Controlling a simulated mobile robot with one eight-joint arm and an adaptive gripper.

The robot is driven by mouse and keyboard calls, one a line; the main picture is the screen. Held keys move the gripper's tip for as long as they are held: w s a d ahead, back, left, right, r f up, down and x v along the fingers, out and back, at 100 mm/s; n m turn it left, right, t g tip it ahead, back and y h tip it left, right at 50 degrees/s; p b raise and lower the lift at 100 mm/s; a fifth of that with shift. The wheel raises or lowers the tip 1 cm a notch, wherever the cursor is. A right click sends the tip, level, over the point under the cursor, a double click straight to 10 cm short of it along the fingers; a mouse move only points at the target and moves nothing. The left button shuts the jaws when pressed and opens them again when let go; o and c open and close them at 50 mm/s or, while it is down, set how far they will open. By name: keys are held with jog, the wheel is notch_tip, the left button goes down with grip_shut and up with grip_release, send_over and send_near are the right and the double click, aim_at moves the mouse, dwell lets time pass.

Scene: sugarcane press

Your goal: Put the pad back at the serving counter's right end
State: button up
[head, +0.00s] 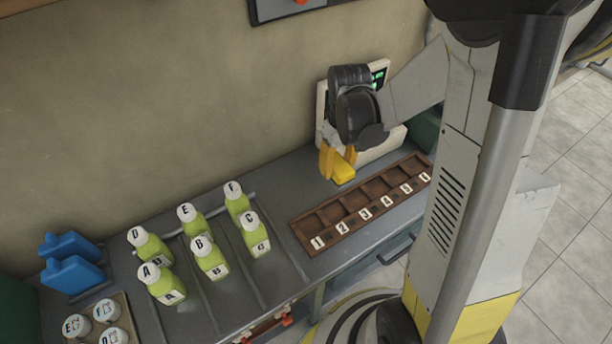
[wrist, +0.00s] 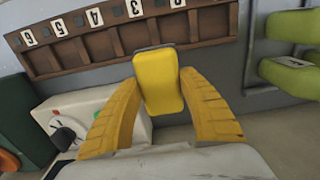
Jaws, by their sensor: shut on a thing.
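My gripper (head: 338,158) has yellow fingers and is shut on a yellow pad (head: 342,174). The wrist view shows the pad (wrist: 158,82) between the two ribbed fingers (wrist: 162,92), with its broad face toward the camera. In the head view the pad is over the back of the grey serving counter (head: 276,185), just behind the numbered wooden rack and in front of the white machine. I cannot tell whether the pad touches the counter.
The brown rack (head: 345,226) has several numbered slots. The white machine (head: 393,146) with a green display stands against the wall. Several green lettered bottles (head: 211,264) stand left of the rack. Blue containers (head: 72,262) and a cup tray (head: 123,312) are at the far left.

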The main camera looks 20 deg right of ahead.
jog(key=b, duration=0.3)
send_over(302, 188)
notch_tip(302, 188, down, 6)
jog(key=shift+r, duration=0.1)
jog(key=shift+f+b, duration=1.05)
jog(key=shift+f, duration=0.85)
jog(key=shift+s, duration=0.1)
jog(key=shift+f, duration=0.2)
jog(key=o, duration=1.1)
jog(key=shift+c, duration=0.2)
